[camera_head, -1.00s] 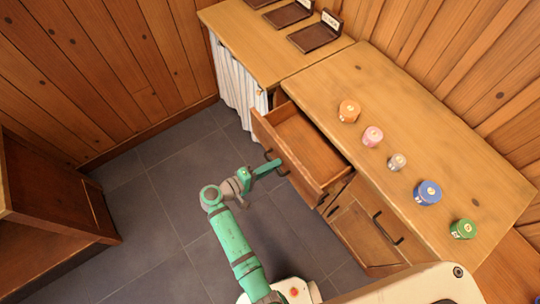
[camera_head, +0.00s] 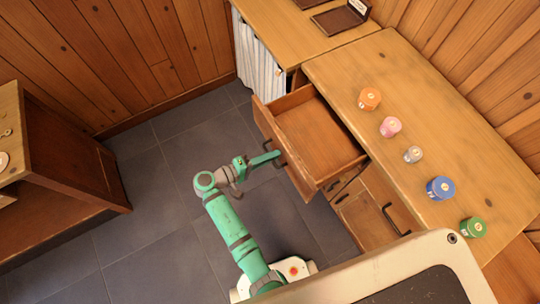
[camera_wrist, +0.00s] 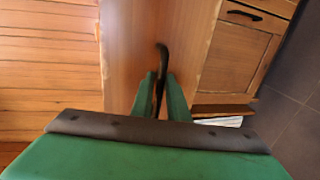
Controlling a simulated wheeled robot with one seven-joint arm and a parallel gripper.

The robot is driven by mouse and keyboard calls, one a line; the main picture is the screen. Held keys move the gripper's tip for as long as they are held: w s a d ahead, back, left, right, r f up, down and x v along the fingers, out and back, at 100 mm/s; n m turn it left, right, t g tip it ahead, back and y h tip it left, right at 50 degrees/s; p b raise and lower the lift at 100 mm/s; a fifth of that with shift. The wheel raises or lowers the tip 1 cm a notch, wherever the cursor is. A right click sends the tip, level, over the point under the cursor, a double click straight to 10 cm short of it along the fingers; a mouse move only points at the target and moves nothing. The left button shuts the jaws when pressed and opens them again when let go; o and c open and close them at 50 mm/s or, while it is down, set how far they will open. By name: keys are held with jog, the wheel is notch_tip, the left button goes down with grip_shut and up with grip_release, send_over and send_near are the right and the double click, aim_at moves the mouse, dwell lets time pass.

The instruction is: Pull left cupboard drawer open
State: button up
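The left cupboard drawer (camera_head: 318,136) is pulled well out of the wooden cupboard and looks empty in the head view. Its front panel (camera_head: 283,148) faces my arm. In the wrist view, the drawer front (camera_wrist: 205,45) fills the middle, with a dark curved handle (camera_wrist: 162,62) on it. My gripper (camera_head: 275,156) is at this handle. In the wrist view, the two green fingers of my gripper (camera_wrist: 160,88) stand on either side of the handle, close around it. The lower part of the handle is partly hidden between the fingers.
Several small spools, including an orange one (camera_head: 369,98) and a blue one (camera_head: 440,188), stand on the cupboard top (camera_head: 350,75). A closed door with a dark handle (camera_head: 391,218) is right of the drawer. Grey floor (camera_head: 160,200) lies open to the left.

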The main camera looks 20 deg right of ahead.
jog(key=shift+a, duration=0.15)
jog(key=v, duration=1)
jog(key=shift+a, duration=0.3)
dwell(0.3)
